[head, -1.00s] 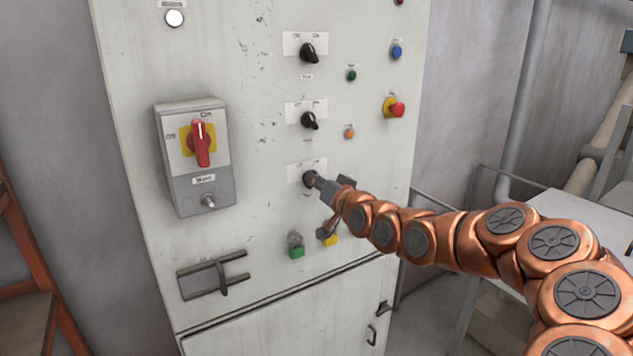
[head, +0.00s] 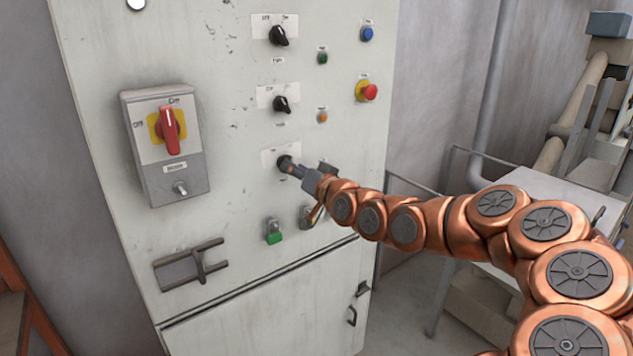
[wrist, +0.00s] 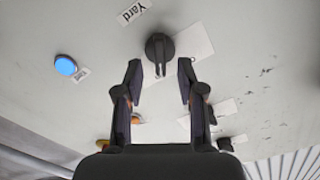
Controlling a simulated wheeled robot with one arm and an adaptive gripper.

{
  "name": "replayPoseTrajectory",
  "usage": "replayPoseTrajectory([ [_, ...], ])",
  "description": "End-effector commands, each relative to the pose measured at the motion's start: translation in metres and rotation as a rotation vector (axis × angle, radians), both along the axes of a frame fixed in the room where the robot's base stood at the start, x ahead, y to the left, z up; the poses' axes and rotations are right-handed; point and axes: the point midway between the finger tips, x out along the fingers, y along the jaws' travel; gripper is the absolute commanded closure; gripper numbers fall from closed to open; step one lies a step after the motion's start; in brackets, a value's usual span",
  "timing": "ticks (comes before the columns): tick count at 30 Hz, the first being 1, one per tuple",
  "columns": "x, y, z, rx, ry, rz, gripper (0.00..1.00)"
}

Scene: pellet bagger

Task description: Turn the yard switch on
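The yard switch is a black rotary knob on a white plate. It shows in the head view (head: 284,161) as the lowest of three similar knobs, and in the wrist view (wrist: 158,46) beside a label reading "Yard". My gripper (wrist: 160,72) is open in the wrist view, with one finger on each side of the knob's handle and visible gaps between. The handle's end lies around fingertip level. In the head view my gripper (head: 298,169) is right at the knob and hides part of its plate. Whether a finger touches the knob I cannot tell.
Above are two more black knobs (head: 279,36) (head: 281,104). A red-handled main switch box (head: 165,145) sticks out at the left. A red emergency button (head: 369,92) is at the upper right.

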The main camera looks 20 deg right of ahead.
Motion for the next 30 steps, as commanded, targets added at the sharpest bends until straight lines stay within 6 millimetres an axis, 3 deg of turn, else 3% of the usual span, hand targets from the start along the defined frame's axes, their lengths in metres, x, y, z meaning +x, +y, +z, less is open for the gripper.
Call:
replayPoseTrajectory([
  [18,-0.064,-0.021,0.000,0.000,0.000,-0.001,0.61],
  [30,-0.087,-0.029,0.001,0.000,-0.002,-0.001,0.61],
])
